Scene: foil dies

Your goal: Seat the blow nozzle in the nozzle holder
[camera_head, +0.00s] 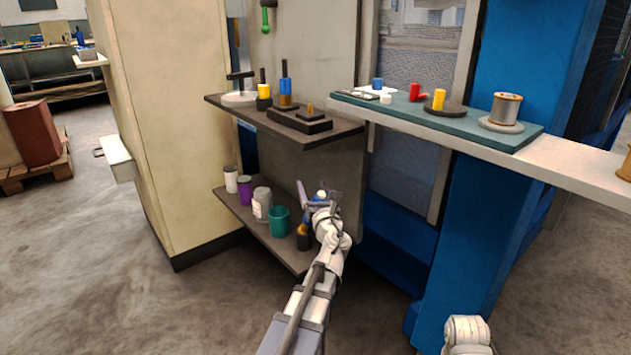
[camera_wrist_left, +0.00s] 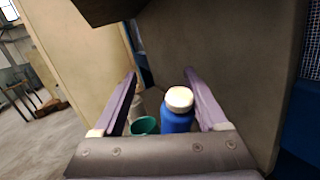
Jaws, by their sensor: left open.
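My left gripper (camera_head: 320,194) is open, reaching over the right end of the lower shelf; it also shows in the left wrist view (camera_wrist_left: 160,95). Between its fingers, nearer the right one, I see a blue bottle with a white lid (camera_wrist_left: 178,112); I cannot tell if they touch. I cannot surely identify the blow nozzle or its holder. Small candidates are a red piece with a side stub (camera_head: 416,92) and a yellow piece (camera_head: 438,99) on a dark disc (camera_head: 446,109), and a blue piece with a black top (camera_head: 286,86). My right gripper is out of view.
The lower shelf (camera_head: 228,207) holds a teal cup (camera_head: 280,221), a white jar (camera_head: 262,203), a purple container (camera_head: 245,189) and a dark amber bottle (camera_head: 304,237). The upper dark shelf (camera_head: 343,131) overhangs it. A teal mat (camera_head: 375,105) lies on the ledge at right.

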